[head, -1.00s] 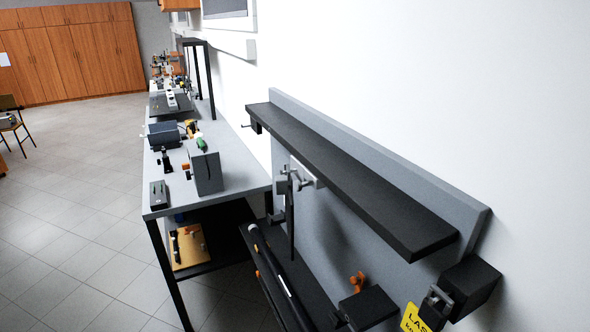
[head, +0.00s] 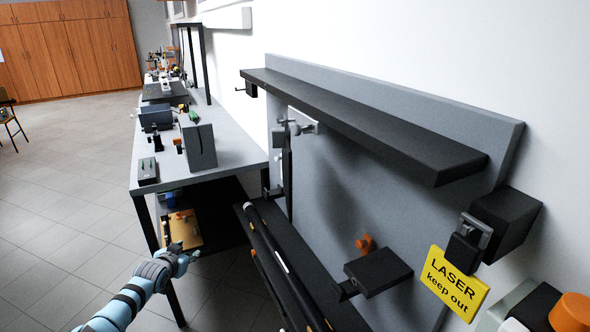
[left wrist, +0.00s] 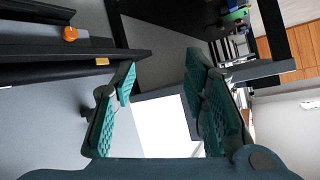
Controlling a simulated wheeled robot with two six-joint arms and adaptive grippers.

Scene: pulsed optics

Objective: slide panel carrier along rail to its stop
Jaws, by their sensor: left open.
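I cannot tell for sure which part is the panel carrier. Candidates are a black block (head: 380,270) with an orange knob (head: 365,243), and a silver clamp fitting (head: 297,128) above a thin dark upright plate. Long black bars (head: 275,262) run lengthwise below the grey wall panel (head: 345,150); they look like the rail. A distinct stop is not clear. My left gripper (head: 186,258) is left of the bars, apart from them. In the left wrist view its teal fingers (left wrist: 163,95) are open, with nothing held. My right gripper is not seen.
A black shelf (head: 360,120) overhangs the bars. A yellow laser sign (head: 453,283) hangs by a black box (head: 505,222) at right. A grey bench (head: 225,130) with instruments stands at left, an orange board (head: 185,229) on its lower shelf. Floor at left is free.

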